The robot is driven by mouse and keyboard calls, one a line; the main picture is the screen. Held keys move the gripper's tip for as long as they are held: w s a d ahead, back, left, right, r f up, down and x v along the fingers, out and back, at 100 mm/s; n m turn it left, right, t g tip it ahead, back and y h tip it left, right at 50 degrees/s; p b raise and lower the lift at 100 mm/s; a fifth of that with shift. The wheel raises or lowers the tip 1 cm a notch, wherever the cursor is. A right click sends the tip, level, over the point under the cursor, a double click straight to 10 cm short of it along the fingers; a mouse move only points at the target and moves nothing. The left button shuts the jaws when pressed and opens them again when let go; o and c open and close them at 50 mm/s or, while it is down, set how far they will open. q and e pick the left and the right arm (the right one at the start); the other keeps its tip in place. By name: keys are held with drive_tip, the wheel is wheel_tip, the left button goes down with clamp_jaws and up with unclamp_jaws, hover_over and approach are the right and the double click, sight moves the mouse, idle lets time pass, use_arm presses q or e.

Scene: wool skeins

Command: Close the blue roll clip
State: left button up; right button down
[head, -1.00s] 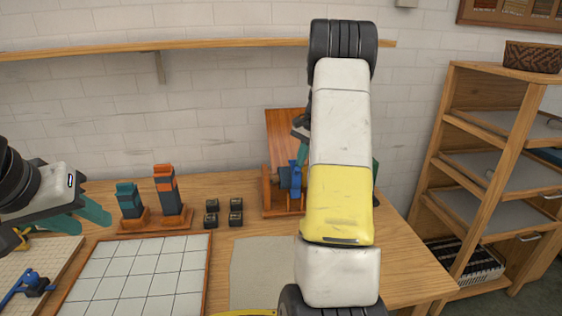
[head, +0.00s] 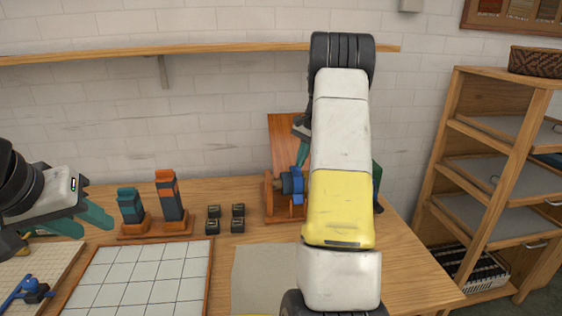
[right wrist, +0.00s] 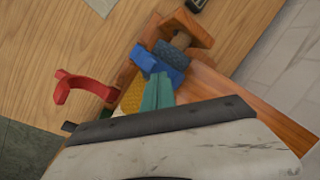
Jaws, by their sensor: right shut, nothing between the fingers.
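The blue roll clip (right wrist: 160,64) lies over a dark blue roll on a wooden holder in the right wrist view. It also shows beside my right arm in the head view (head: 299,184). My right gripper (right wrist: 158,92) is shut and empty, its teal fingertips right at the clip's edge; I cannot tell whether they touch. I cannot tell whether the clip is fully closed. My left gripper (head: 92,225) is open and empty at the far left, away from the clip.
A red curved clip (right wrist: 82,86) sticks out beside a yellow roll (right wrist: 132,97). Small dark blocks (head: 225,218), a teal and an orange stack (head: 168,195) and a white-gridded tray (head: 140,275) stand left of the holder. A shelf rack (head: 495,180) stands to the right.

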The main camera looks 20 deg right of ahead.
drive_tip(key=shift+r, duration=0.1)
drive_tip(key=v, duration=0.7)
drive_tip(key=shift+r, duration=0.3)
drive_tip(key=shift+s+d, duration=0.1)
